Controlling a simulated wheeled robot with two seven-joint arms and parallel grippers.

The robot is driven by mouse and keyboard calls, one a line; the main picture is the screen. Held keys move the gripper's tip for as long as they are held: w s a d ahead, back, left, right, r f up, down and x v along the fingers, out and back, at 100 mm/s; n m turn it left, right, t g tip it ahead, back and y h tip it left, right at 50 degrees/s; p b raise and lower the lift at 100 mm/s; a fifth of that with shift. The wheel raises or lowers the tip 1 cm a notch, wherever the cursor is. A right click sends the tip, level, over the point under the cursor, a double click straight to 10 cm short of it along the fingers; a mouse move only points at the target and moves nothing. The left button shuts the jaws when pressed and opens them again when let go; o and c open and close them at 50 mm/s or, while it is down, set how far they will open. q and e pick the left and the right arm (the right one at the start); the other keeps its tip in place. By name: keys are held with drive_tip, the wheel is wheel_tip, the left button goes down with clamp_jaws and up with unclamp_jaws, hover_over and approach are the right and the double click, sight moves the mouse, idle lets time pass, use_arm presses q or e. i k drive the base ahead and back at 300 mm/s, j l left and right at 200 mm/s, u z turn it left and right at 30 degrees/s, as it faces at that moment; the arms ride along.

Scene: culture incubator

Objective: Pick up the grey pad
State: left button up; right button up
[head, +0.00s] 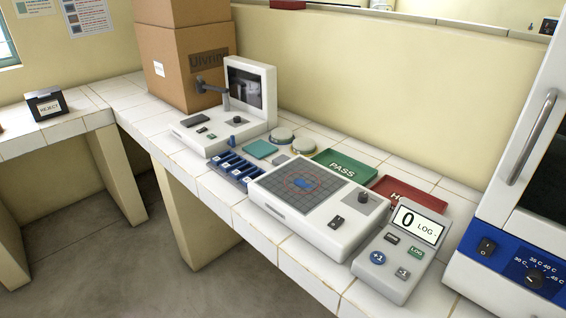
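A small flat grey piece (281,159), which looks like the grey pad, lies on the white tiled counter (280,258). It sits to the right of a teal square pad (260,149) and behind the blue slotted rack. It is small in the view, so its thickness is hard to tell. Neither of my grippers shows in the head view.
Near it stand two round dishes (303,146), a blue rack (236,166), a gridded device (336,231), a green PASS tray (345,166) and a red tray (408,193). A screen device (249,89), a log counter (402,252) and an incubator (515,225) also stand here.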

sight(282, 158)
drive_tip(key=i+j, duration=0.4)
drive_tip(key=j, duration=0.15)
drive_tip(key=i+j+u, duration=0.1)
drive_tip(key=i+j, duration=0.25)
drive_tip(key=j, duration=0.2)
drive_tip(key=i+j, duration=0.4)
drive_tip(key=j+u, duration=0.05)
drive_tip(key=j, duration=0.1)
